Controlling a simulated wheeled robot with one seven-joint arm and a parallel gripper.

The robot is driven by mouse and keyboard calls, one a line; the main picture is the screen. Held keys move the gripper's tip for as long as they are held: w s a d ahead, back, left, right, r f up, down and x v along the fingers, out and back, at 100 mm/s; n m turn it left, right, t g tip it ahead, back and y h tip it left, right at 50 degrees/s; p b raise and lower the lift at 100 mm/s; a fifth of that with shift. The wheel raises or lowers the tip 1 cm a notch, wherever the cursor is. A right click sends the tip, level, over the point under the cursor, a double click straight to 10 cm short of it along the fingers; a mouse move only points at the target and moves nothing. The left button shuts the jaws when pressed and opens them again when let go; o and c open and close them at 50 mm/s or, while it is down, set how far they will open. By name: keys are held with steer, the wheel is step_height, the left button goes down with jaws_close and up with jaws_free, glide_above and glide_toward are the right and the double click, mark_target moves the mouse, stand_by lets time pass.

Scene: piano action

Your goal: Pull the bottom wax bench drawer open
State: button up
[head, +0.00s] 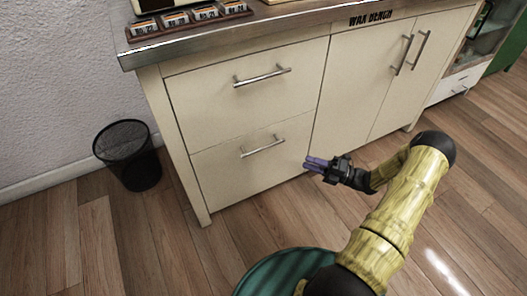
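The wax bench (318,61) is a cream cabinet with a metal-edged top and a "WAX BENCH" label. Its bottom drawer (227,174) is at the lower left and looks shut. The drawer's silver bar handle (262,147) runs across its upper part. The top drawer (215,102) above it also looks shut. My gripper (308,164), with purple fingers, is to the right of the bottom handle and a little lower in the picture. It looks apart from the handle. The fingers are small and seen from behind, so their gap is unclear.
A black mesh waste bin (128,155) stands on the floor left of the bench. Two cabinet doors (390,75) with upright handles are right of the drawers. The wooden floor (120,240) in front is clear. Small labelled blocks (190,17) stand on the benchtop.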

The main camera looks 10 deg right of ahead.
mark_target(263, 148)
steer(key=shift+a, duration=0.1)
steer(key=b+x, duration=0.6)
steer(key=x, duration=1)
steer(key=shift+a+f, duration=0.1)
steer(key=shift+a, duration=0.15)
steer(key=shift+w+a+r, duration=0.2)
steer(key=shift+w+a, duration=0.05)
steer(key=shift+a, duration=0.1)
steer(key=shift+c, duration=0.2)
jaws_close()
